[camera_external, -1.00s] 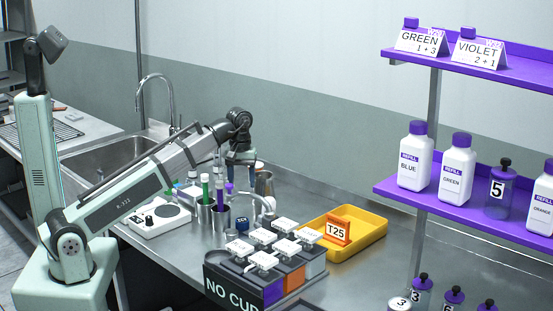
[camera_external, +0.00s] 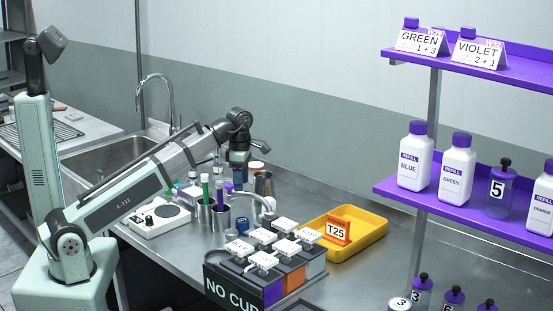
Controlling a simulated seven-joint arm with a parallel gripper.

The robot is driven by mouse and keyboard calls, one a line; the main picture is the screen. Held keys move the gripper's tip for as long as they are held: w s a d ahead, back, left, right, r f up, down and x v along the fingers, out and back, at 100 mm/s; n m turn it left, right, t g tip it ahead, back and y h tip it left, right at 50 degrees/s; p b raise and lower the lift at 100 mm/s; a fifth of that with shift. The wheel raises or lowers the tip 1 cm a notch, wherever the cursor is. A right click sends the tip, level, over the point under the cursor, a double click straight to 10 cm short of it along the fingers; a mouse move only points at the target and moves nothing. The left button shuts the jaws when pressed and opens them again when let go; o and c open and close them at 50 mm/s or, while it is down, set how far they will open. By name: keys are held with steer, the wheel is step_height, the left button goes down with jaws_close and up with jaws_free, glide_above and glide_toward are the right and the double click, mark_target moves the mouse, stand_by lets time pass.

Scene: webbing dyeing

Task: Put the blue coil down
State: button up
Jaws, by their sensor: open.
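A small dark blue object (camera_external: 242,223) sits on the steel counter, just right of the metal cups of pens and behind the black box. It is too small to tell whether it is the blue coil; no other coil shows clearly. My gripper (camera_external: 239,182) points down above the back of the counter, behind the pen cups and left of a steel beaker. Its jaws are open, but the fingertips are small and partly lost among the things around them. I see nothing held between them.
A black box with white-topped compartments (camera_external: 222,281) stands in front. A yellow tray (camera_external: 372,240) with an orange T25 sign (camera_external: 338,231) lies right. Counter right of the beaker is clear.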

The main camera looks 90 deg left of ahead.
mark_target(242, 220)
steer(key=shift+f, duration=6.95)
steer(key=c, duration=0.9)
steer(key=shift+r, duration=0.1)
